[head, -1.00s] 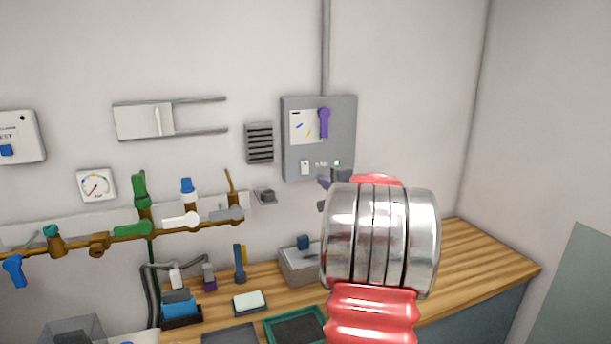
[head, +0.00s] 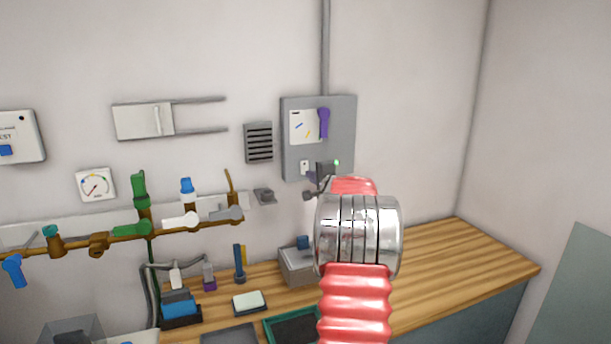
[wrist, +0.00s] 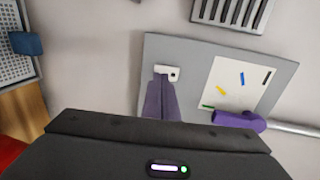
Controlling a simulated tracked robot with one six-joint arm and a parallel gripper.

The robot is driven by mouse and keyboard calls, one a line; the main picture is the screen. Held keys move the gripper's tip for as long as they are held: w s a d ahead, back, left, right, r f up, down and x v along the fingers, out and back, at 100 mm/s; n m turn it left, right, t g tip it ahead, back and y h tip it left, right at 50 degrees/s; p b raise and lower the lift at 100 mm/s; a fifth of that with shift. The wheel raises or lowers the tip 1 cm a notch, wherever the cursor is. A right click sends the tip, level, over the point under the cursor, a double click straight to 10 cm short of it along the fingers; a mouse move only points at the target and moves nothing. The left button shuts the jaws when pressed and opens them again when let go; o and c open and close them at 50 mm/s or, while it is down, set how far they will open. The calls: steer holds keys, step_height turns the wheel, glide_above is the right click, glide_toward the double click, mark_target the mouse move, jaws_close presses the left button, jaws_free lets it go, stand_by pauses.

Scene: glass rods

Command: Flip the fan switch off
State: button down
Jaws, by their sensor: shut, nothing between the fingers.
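The fan switch (head: 305,165) is a small white plate with a dark spot, low on the grey wall panel (head: 344,138). Which switch this is cannot be read from a label. In the wrist view the white switch plate (wrist: 174,73) is just beyond my fingertips. My gripper (head: 317,186) is in front of the panel's lower edge, just below and right of the switch in the head view. Its purple fingers (wrist: 159,80) are together and empty, and their tips overlap the plate's left part. I cannot tell whether they touch it.
A large purple lever (head: 324,123) sits on the panel's upper part, beside a white card. A green light (head: 337,162) glows on the panel. A vent (head: 259,143) is to the left. Below are brass pipes with valves and a wooden bench (head: 450,262) carrying a grey box.

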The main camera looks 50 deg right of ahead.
steer(key=shift+x, duration=2)
steer(key=shift+w, duration=0.1)
steer(key=s+a+f, duration=0.2)
steer(key=s+a, duration=0.5)
steer(key=s, duration=0.5)
steer(key=shift+f, duration=0.25)
